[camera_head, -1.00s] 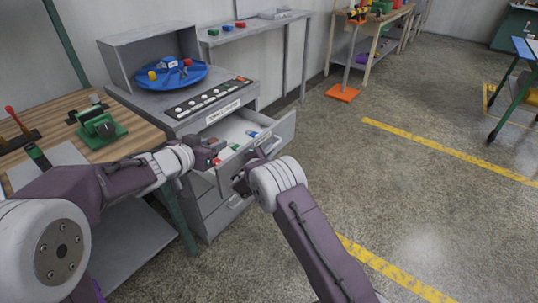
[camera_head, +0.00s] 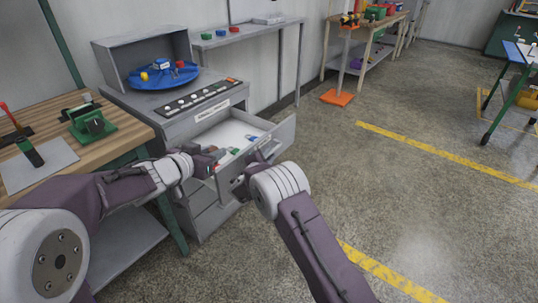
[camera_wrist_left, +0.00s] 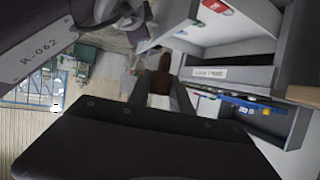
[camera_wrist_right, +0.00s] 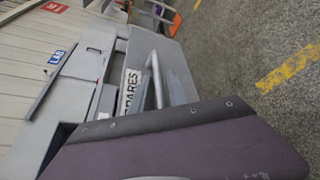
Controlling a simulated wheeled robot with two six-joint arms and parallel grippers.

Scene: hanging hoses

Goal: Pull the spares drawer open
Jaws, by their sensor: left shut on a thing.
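The spares drawer (camera_head: 284,136) stands open from the grey cabinet, showing its white inside with small blue, green and red pieces. Its front carries a label (camera_wrist_right: 130,90) reading "PARES", partly covered, and a bar handle (camera_wrist_right: 155,78) in the right wrist view. My right gripper (camera_head: 246,170) is at the drawer front by the handle; its fingers are mostly hidden, so its grip is unclear. My left gripper (camera_head: 212,163) is beside the drawer's left side, shut on a small dark brown thing (camera_wrist_left: 163,72), seen between its fingers in the left wrist view.
The cabinet top (camera_head: 185,110) holds a row of knobs and a blue round tray (camera_head: 162,76) with coloured pieces. A wooden bench (camera_head: 125,132) with a green fixture (camera_head: 92,124) stands at the left. The floor right of the drawer is clear.

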